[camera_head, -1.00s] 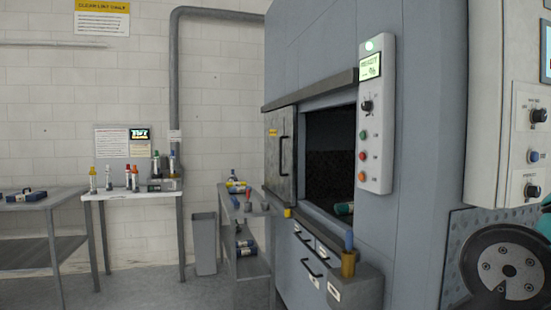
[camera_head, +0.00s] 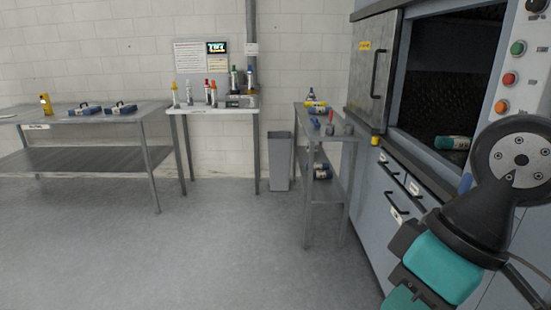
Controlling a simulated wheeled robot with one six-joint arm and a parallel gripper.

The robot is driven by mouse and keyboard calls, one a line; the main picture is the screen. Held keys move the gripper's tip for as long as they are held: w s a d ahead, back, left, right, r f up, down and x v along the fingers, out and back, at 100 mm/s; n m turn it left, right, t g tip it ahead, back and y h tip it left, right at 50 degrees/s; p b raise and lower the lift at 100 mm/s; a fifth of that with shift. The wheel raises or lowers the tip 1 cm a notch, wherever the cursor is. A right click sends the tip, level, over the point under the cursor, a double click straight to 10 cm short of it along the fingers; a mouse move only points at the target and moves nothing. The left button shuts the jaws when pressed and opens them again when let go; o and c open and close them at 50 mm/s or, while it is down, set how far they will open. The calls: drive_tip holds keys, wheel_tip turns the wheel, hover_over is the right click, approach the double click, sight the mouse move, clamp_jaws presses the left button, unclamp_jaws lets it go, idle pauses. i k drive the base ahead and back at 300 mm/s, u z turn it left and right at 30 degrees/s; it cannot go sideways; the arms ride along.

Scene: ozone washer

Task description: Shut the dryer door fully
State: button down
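The grey door panel (camera_head: 372,61) with a yellow label stands at the left of the machine's front, in the head view at the upper right. It bears a dark vertical bar handle (camera_head: 379,74). To its right the machine's dark opening (camera_head: 434,78) is uncovered, so the door stands open. A teal and white bottle (camera_head: 452,143) lies at the lower edge of the opening. My arm crosses the lower right, in front of the machine. My gripper's fingers do not show.
A narrow metal rack (camera_head: 318,137) with bottles stands just left of the machine. A grey bin (camera_head: 280,163), a white side table (camera_head: 214,110) and a metal workbench (camera_head: 80,157) line the back wall. The floor (camera_head: 225,245) at centre left is clear.

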sight(374, 44)
drive_tip(key=u, duration=0.5)
drive_tip(key=i, duration=2.15)
drive_tip(key=z, duration=0.55)
drive_tip(key=i, duration=1.85)
drive_tip(key=z, duration=1.1)
drive_tip(key=i, duration=0.3)
drive_tip(key=z, duration=0.15)
